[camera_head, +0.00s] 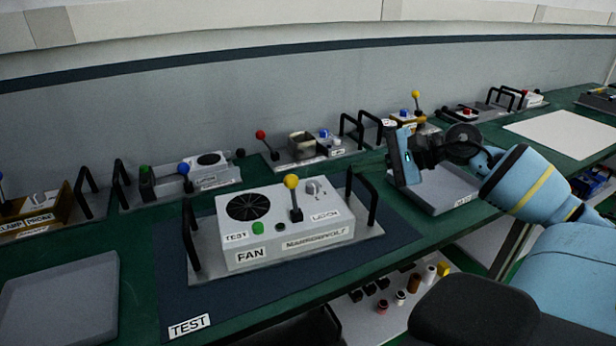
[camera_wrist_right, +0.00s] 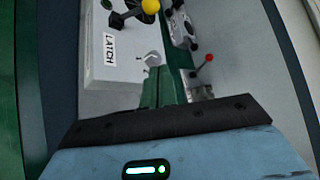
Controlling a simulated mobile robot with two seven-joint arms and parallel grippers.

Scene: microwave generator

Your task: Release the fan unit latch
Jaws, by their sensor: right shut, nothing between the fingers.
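The fan unit (camera_head: 275,245) is a pale box on a grey base with black side handles. Its top has a black fan grille (camera_head: 247,206), a green button (camera_head: 258,228), a yellow-balled lever (camera_head: 292,182) and a small metal latch (camera_head: 314,188) behind the LATCH label (camera_head: 325,215). In the right wrist view the latch (camera_wrist_right: 151,59) shows beyond the LATCH label (camera_wrist_right: 110,48), below the yellow ball (camera_wrist_right: 150,6). My right gripper (camera_head: 390,164) is shut and empty, right of the unit and apart from the latch. My left gripper is out of view.
The unit stands on a dark mat (camera_head: 205,300) marked TEST. A grey tray (camera_head: 445,197) lies under my right arm, and another tray (camera_head: 62,300) is at the front left. Several other units with levers and handles line the back wall.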

